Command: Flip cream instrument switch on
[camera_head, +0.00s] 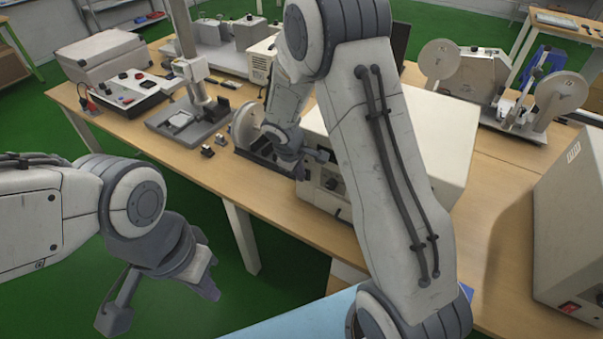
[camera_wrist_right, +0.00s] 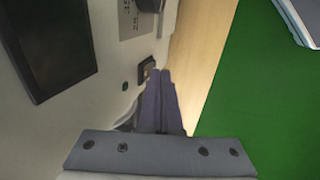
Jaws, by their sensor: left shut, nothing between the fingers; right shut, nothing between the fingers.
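The cream instrument (camera_head: 452,135) is a large box on the table, partly hidden behind my right arm. Its front panel (camera_wrist_right: 95,110) fills the left of the right wrist view, with a dark screen (camera_wrist_right: 50,45). A small dark switch (camera_wrist_right: 146,70) sits on the panel near its table-side edge. My right gripper (camera_wrist_right: 160,73) is shut and empty, its fingertips right beside the switch; I cannot tell whether they touch. In the head view the right gripper (camera_head: 298,173) is at the instrument's left front. The switch's position is unclear. My left gripper (camera_head: 212,288) is shut and empty, away from the table.
Another cream box with a red switch (camera_head: 570,308) stands at the right. A reel device (camera_head: 465,75) is behind the instrument. A stand (camera_head: 190,110) and small dark blocks (camera_head: 208,151) are left of my right gripper. Green floor lies in front of the table.

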